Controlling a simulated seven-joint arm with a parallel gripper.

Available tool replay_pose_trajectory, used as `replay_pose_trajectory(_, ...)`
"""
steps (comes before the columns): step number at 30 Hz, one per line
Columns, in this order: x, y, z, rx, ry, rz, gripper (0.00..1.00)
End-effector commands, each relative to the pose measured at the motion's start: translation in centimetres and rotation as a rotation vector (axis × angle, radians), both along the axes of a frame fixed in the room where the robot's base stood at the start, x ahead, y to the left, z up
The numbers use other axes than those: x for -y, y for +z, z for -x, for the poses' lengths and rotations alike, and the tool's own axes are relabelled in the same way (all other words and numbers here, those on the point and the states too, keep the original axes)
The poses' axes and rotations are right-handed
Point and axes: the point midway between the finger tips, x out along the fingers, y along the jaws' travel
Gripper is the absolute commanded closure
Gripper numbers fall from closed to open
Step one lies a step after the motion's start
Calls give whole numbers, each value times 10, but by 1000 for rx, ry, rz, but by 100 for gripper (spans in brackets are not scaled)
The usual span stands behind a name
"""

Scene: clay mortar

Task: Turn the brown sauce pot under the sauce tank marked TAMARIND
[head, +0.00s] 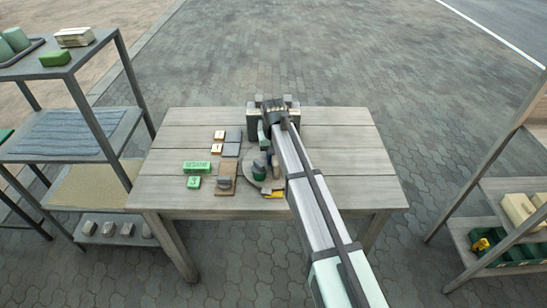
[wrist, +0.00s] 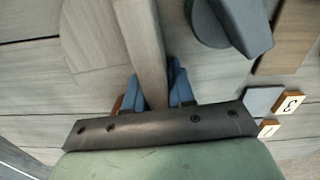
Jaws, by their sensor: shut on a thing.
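My gripper (wrist: 155,90) has its blue fingers on both sides of a long grey-brown wooden bar (wrist: 142,40) and is shut on it. The bar runs up out of the wrist view over a round wooden disc (wrist: 88,35). In the head view my arm covers the right of a round grey turntable (head: 246,179). A dark green pot (head: 259,173) stands on it, with small blue and red parts beside it. I cannot pick out a brown sauce pot. A dark block-like structure (head: 254,116) stands at the table's back, partly behind my arm. No TAMARIND mark is readable.
A green sign (head: 196,167), a green tile (head: 194,182), numbered tiles (head: 217,149) and grey plates (head: 231,150) lie on the table's left. A dark rounded thing (wrist: 222,22) is near the bar. Shelves stand left (head: 70,135) and right (head: 510,195). The table's right side (head: 355,160) is clear.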

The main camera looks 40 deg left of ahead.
Motion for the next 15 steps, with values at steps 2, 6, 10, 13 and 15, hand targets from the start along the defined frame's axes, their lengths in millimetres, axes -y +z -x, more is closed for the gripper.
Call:
replay_pose_trajectory(2, 1, 0, 0, -1, -1, 1, 100)
replay_pose_trajectory(6, 1, 0, 0, -1, -1, 1, 100)
replay_pose_trajectory(10, 1, 0, 0, -1, -1, 1, 100)
replay_pose_trajectory(13, 1, 0, 0, -1, -1, 1, 68)
replay_pose_trajectory(15, 1, 0, 0, -1, 0, 1, 62)
